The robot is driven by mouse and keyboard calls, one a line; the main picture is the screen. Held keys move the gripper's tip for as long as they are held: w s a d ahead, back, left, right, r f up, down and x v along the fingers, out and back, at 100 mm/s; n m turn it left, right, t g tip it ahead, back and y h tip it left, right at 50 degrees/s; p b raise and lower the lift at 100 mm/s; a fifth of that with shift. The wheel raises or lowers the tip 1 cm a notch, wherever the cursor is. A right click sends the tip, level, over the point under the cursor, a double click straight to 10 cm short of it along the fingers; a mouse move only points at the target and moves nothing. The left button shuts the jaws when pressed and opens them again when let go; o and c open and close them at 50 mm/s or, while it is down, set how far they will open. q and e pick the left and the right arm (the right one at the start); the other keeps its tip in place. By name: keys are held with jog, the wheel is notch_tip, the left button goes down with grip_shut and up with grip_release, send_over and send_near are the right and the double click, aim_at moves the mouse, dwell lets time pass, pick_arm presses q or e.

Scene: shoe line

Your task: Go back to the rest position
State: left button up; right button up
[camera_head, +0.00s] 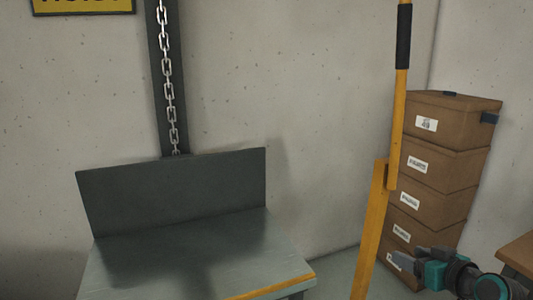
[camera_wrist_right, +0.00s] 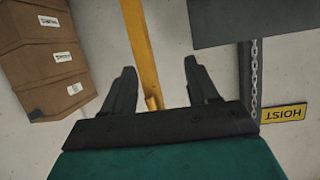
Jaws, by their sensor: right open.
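My right gripper (camera_head: 408,258) is at the lower right of the head view, in front of the brown boxes. Its two dark fingers also show in the right wrist view (camera_wrist_right: 158,88), spread apart with nothing held between them. The yellow post seen beyond them is in the background. My left gripper is in neither view.
A yellow post (camera_head: 370,230) with a black-gripped lever stands left of my right gripper. Several stacked brown boxes (camera_head: 440,165) stand behind. A grey bench (camera_head: 180,265) with a dark back panel (camera_head: 175,195) is at left, below a hanging chain (camera_head: 168,85). A wooden surface (camera_head: 518,254) edges in at right.

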jog(key=s+a+f+g+h, duration=0.1)
jog(key=s+a+f, duration=0.3)
jog(key=s+f, duration=0.25)
jog(key=s+a+f+g, duration=0.1)
jog(key=s+a+f, duration=0.35)
jog(key=f, duration=0.25)
jog(key=s+a+f, duration=0.2)
jog(key=s+a, duration=0.2)
jog(key=s, duration=0.3)
jog(key=s+a+f, duration=0.2)
jog(key=s+a, duration=0.2)
jog(key=s, duration=0.3)
jog(key=shift+s+a+f+g+p, duration=0.15)
jog(key=shift+f+g+p, duration=0.15)
jog(key=shift+p, duration=0.05)
